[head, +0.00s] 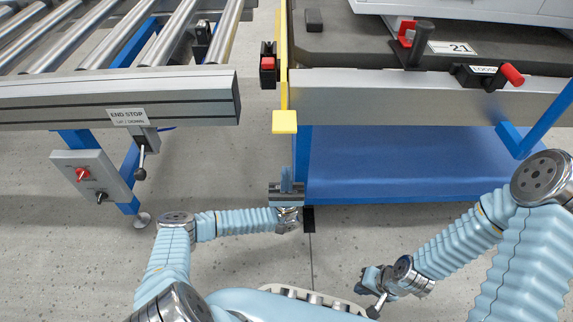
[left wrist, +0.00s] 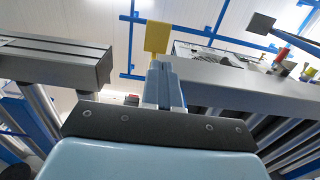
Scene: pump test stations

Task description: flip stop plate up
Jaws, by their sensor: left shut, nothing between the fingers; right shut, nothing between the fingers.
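A yellow plate (head: 284,121), which I take for the stop plate, is a flat tab at the near end of a long yellow strip between the roller conveyor and the cart. It also shows in the left wrist view (left wrist: 157,37), just beyond the fingertips. My left gripper (head: 287,172) is shut and empty, below the tab in the head view and apart from it. Its fingers (left wrist: 163,80) point towards the tab in the left wrist view. My right gripper (head: 375,308) is shut and empty, low at the right, far from the plate.
The roller conveyor (head: 120,100), with an END STOP label (head: 129,117) and a black-knobbed lever (head: 141,165), stands at left. A switch box (head: 92,180) hangs below it. The cart (head: 420,98) stands at right, with red-handled clamps. A red-and-black block (head: 267,63) sits beside the yellow strip.

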